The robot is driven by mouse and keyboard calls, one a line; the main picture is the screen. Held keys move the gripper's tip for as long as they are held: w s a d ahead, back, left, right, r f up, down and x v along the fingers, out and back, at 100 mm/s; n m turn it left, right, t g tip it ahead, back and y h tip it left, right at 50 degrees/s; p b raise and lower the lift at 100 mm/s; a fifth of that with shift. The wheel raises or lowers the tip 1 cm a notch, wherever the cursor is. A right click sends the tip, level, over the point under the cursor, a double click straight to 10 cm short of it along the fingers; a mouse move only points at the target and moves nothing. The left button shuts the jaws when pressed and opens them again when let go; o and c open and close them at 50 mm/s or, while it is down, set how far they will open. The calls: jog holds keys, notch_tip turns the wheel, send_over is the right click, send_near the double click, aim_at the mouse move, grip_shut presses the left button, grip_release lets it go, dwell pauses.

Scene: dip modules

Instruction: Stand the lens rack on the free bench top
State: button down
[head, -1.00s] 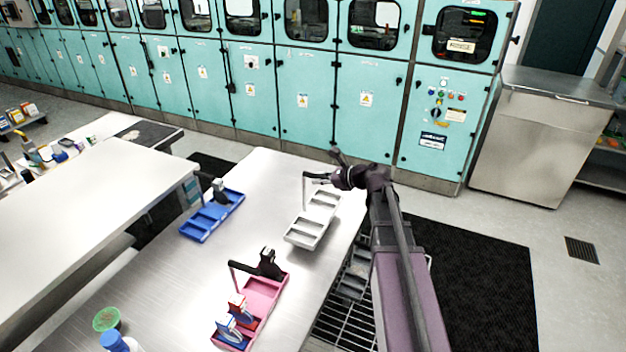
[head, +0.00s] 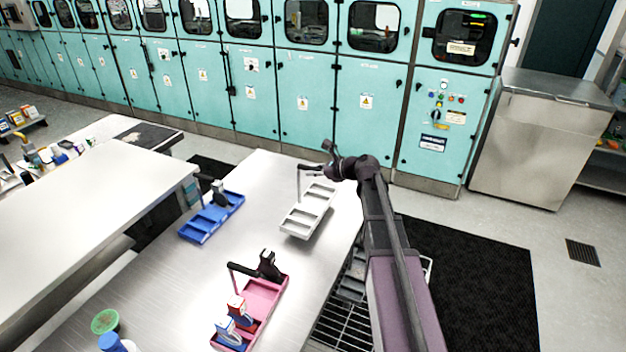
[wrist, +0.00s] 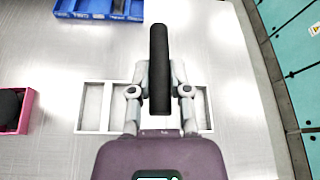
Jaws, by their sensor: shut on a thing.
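The pale grey rack (head: 307,212), which I take to be the lens rack, has several open compartments and a dark bar handle on a thin post. My gripper (head: 314,168) is above it at the bench's right side. In the wrist view my gripper (wrist: 160,88) is shut on the dark handle (wrist: 159,50), with the rack frame (wrist: 92,83) showing on both sides below. The rack looks level and seems slightly above the metal bench top (head: 200,275). The gap under it is hard to judge. My gripper hides the rack's middle in the wrist view.
A blue tray (head: 197,232) with a dark item stands to the left. A pink tray (head: 265,298) with a dark handle and small boxes stands nearer. A green-topped tub (head: 105,321) and a blue-capped bottle (head: 112,342) are at the near left. Bare bench lies between.

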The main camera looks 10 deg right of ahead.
jog(key=shift+w+f+b, duration=0.2)
jog(key=shift+f+b, duration=1.55)
jog(key=shift+f, duration=0.15)
jog(key=c, duration=0.6)
grip_release()
jog(key=shift+r, duration=0.2)
jog(key=p+v, duration=0.4)
jog(key=v, duration=0.8)
jog(key=shift+w+d+p, duration=0.1)
jog(key=shift+p, duration=0.2)
jog(key=shift+f, duration=0.1)
